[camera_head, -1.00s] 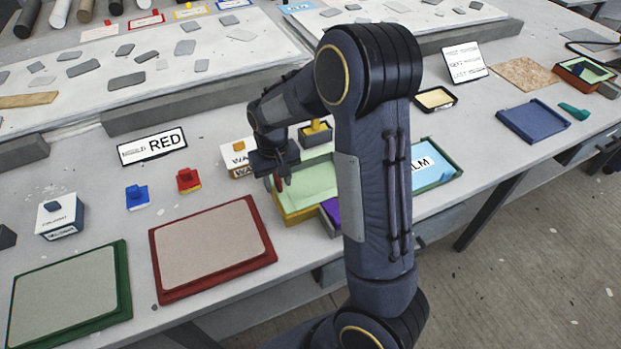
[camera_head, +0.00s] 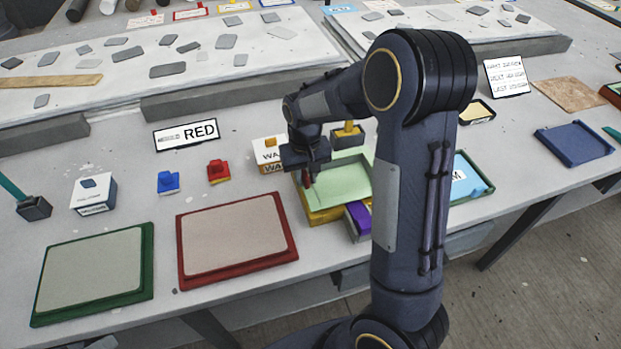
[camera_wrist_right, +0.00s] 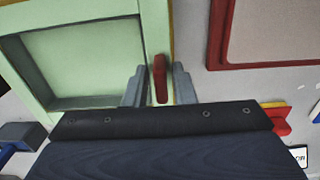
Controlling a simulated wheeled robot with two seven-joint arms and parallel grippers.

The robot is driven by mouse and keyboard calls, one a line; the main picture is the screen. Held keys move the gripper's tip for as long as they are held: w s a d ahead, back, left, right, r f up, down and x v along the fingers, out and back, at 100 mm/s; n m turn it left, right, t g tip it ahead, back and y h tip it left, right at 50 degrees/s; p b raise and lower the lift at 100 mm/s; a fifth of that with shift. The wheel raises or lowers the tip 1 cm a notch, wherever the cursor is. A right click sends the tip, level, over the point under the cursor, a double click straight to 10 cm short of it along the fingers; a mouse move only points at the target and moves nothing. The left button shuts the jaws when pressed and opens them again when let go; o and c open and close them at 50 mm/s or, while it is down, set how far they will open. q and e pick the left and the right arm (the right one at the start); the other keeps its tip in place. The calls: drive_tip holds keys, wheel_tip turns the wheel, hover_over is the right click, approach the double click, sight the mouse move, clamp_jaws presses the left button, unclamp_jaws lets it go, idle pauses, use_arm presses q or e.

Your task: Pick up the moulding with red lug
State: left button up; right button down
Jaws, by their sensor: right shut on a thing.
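The moulding with the red lug is a pale green shallow tray (camera_head: 345,182). It is at the yellow mould (camera_head: 328,216) in the middle of the table; I cannot tell whether it is clear of it. Its red lug (camera_wrist_right: 160,78) stands on its rim in the right wrist view. My right gripper (camera_head: 308,176) is over the moulding's left edge, and its fingers are on both sides of the lug, shut on it. The moulding's inner face (camera_wrist_right: 85,65) also shows in the right wrist view. My right arm hides part of its right side. My left gripper is not in view.
A red-edged board (camera_head: 284,256) and a green-edged board (camera_head: 146,290) lie to the left. A RED sign (camera_head: 187,134), a white box (camera_head: 268,150) and small blue (camera_head: 168,182) and red pieces (camera_head: 218,171) stand behind. A purple piece (camera_head: 359,221) is close on the right.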

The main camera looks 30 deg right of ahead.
drive_tip(key=s+d+r+b, duration=0.1)
drive_tip(key=s+d+r, duration=0.7)
drive_tip(key=s+r, duration=0.3)
drive_tip(key=shift+s+r, duration=0.3)
drive_tip(key=shift+r, duration=0.1)
